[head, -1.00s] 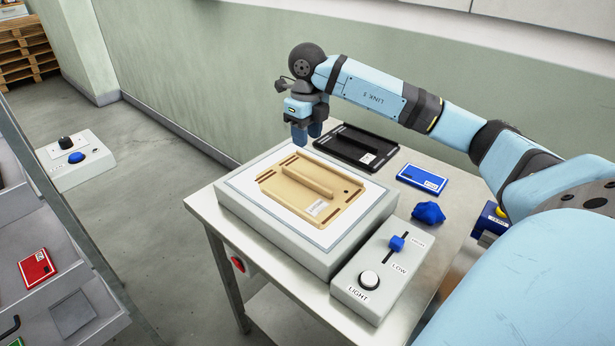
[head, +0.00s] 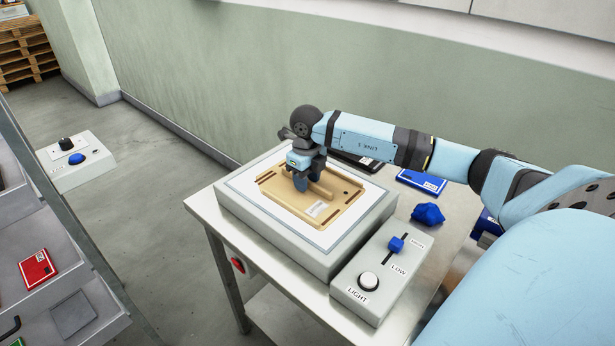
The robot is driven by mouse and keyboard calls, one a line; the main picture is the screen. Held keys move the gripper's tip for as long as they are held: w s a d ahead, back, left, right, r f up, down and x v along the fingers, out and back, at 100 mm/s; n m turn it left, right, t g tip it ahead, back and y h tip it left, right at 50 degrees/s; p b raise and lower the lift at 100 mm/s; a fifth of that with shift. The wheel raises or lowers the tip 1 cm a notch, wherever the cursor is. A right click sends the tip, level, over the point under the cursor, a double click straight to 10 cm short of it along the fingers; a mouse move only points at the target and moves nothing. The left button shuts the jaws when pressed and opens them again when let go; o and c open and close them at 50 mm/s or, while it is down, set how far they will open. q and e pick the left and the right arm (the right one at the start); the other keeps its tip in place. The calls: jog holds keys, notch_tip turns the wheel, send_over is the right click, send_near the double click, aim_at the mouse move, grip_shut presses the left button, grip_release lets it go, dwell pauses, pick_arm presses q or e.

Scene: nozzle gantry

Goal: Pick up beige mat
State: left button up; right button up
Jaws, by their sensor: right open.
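The beige mat (head: 339,218) lies flat on the white top of the light box (head: 240,222), with a raised rib along its middle and a white label near its front corner. My right gripper (head: 301,185) is over the mat's far-left part, pointing down, with its fingers at the far end of the rib. It is open. I cannot tell whether the fingers touch the rib, as the near finger hides the contact. My left gripper is not in view.
A control box (head: 372,285) with a blue slider and a white button stands at the table's front right. A blue crumpled lump (head: 428,214) and a blue card (head: 421,182) lie to the right. A black tray (head: 357,161) is mostly hidden behind my arm.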

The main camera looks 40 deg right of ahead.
jog(key=shift+f, duration=0.2)
grip_shut()
jog(key=shift+r, duration=0.1)
jog(key=shift+r, duration=0.1)
